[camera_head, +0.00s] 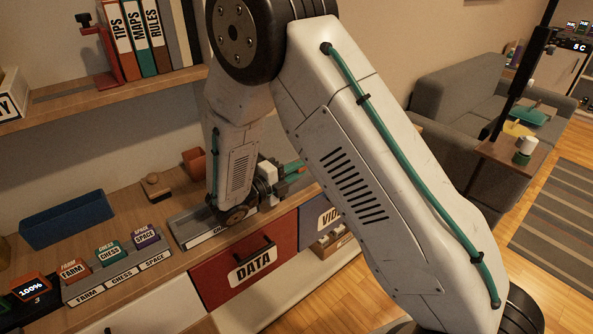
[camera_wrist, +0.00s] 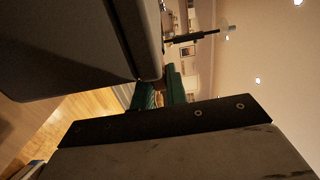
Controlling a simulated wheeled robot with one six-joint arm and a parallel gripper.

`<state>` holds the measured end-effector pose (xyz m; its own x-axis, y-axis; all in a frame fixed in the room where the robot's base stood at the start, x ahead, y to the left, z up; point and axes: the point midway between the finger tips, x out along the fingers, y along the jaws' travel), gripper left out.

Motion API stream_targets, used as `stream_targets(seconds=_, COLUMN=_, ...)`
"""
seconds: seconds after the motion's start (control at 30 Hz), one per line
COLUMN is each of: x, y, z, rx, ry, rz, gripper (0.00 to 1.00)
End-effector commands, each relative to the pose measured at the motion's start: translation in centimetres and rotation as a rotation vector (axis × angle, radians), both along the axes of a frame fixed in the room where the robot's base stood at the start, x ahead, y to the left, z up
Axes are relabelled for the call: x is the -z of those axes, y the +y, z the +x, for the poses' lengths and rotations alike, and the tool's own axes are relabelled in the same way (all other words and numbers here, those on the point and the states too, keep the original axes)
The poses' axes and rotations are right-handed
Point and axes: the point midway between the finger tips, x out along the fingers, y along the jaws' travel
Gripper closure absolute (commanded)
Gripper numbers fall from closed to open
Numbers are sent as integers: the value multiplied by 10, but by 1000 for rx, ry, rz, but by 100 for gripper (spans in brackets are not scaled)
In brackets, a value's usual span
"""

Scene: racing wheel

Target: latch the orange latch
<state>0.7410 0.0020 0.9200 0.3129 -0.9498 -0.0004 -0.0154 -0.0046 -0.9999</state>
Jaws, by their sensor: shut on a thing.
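My gripper (camera_head: 294,170) reaches to the right beyond the shelf's data drawer, with teal fingertips close together. In the wrist view the teal fingers (camera_wrist: 160,93) are shut on a small, dark brownish-orange piece between them. A hint of orange shows by the fingertips in the head view too. I cannot make out its outline or confirm that it is the orange latch. My forearm hides part of the area around the hand. A large grey surface fills the upper left of the wrist view, close to the fingers.
A red drawer marked DATA (camera_head: 245,271) and a blue VIDEO drawer (camera_head: 322,218) are below the hand. A blue bin (camera_head: 66,220), labelled cartridges (camera_head: 110,250) and an orange-brown cup (camera_head: 195,161) are on the counter. A grey sofa (camera_head: 470,95) is behind right.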

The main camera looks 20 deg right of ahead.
Motion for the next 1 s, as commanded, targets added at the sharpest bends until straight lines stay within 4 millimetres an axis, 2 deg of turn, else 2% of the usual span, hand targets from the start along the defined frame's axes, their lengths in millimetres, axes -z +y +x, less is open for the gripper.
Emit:
stream_targets(seconds=0.23, x=0, y=1, z=1, rx=-3, ry=-1, rz=0, gripper=100)
stream_targets(seconds=0.27, x=0, y=1, z=1, rx=-3, ry=-1, rz=0, gripper=80)
stream_targets(seconds=0.3, x=0, y=1, z=1, rx=-3, ry=-1, rz=0, gripper=69)
stream_targets(seconds=0.33, x=0, y=1, z=1, rx=-3, ry=-1, rz=0, gripper=64)
stream_targets(seconds=0.67, x=0, y=4, z=0, rx=-2, ry=-1, rz=0, gripper=64)
stream_targets(seconds=0.77, x=0, y=15, z=-4, rx=-4, ry=-2, rz=1, gripper=64)
stream_targets(seconds=1.0, x=0, y=55, z=-17, rx=-5, ry=-1, rz=0, gripper=64)
